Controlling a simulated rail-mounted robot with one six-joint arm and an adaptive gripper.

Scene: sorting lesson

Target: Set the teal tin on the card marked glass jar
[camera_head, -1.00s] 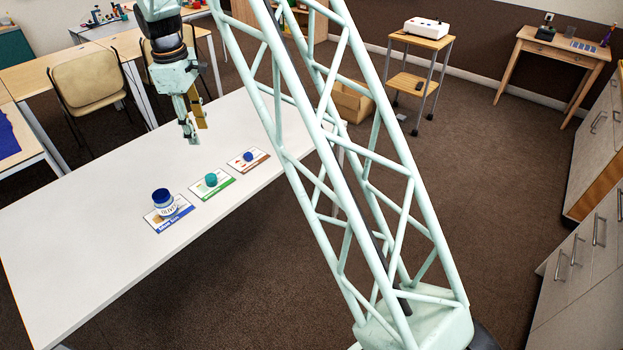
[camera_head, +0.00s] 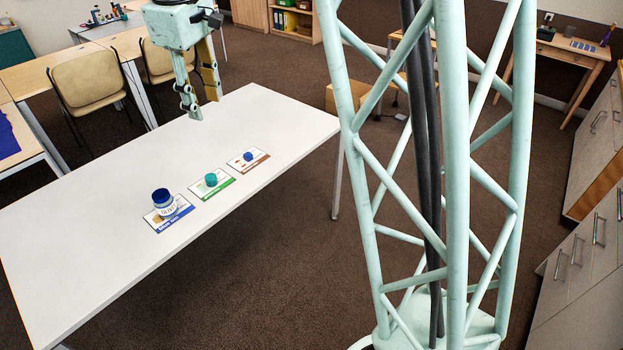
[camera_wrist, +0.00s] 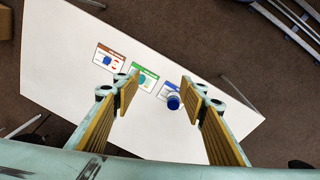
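A small round teal thing, which looks like the teal tin (camera_head: 211,180), stands on the card with the green strip (camera_head: 222,190). A white jar with a blue lid (camera_head: 162,200) stands on the card with the blue strip (camera_head: 176,219). A small blue object (camera_head: 248,156) is on the card with the red-brown strip (camera_head: 258,163). The card words are too small to read surely. My gripper (camera_head: 205,106) is open and empty, above the table's far side. In the wrist view its fingers (camera_wrist: 158,90) are wide apart, with the green and blue cards between and below them.
The white table (camera_head: 90,235) is otherwise bare, with free room left and right of the card row. Chairs (camera_head: 88,84) and wooden desks stand behind it.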

